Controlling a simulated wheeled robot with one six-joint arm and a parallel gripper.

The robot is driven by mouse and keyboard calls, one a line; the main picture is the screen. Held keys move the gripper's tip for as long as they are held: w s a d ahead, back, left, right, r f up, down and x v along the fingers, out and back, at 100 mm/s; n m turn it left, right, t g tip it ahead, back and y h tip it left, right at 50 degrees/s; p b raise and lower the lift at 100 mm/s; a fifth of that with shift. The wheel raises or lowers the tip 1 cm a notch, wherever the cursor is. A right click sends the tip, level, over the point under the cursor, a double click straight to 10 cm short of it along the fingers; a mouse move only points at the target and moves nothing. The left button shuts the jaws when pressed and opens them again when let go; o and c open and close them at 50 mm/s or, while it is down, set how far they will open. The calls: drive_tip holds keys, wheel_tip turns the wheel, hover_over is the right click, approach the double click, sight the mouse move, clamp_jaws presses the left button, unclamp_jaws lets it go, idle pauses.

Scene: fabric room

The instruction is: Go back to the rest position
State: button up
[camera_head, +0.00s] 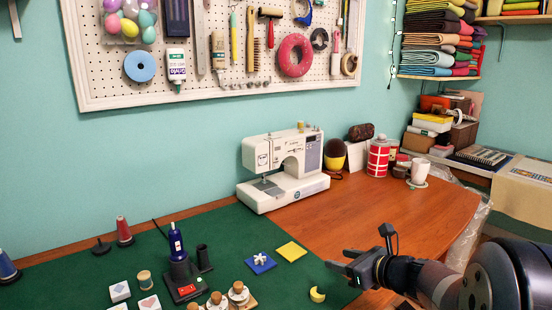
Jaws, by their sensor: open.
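My gripper (343,267) is at the lower right, over the right edge of the green mat and the bare wood of the table. My dark arm reaches in from the right behind it. The fingers point left, are open, and hold nothing that I can see. A small yellow crescent (318,295) lies on the mat just left of and below the fingers, apart from them.
The green mat (222,236) holds a blue spool (176,243) on a dark stand, a yellow square (291,251), a blue square (260,263) and small items. A sewing machine (285,168) stands behind. Bare wood (400,212) lies clear at right; a white mug (419,171) stands farther back.

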sight(344, 296)
drive_tip(key=f+b, duration=0.1)
drive_tip(key=f, duration=0.2)
drive_tip(key=f+b, duration=0.1)
drive_tip(key=f, duration=0.4)
drive_tip(key=shift+w+f+b, duration=0.3)
drive_tip(key=shift+f+b, duration=0.1)
drive_tip(key=shift+p+v, duration=0.3)
drive_tip(key=shift+v, duration=0.55)
drive_tip(key=shift+a, duration=0.1)
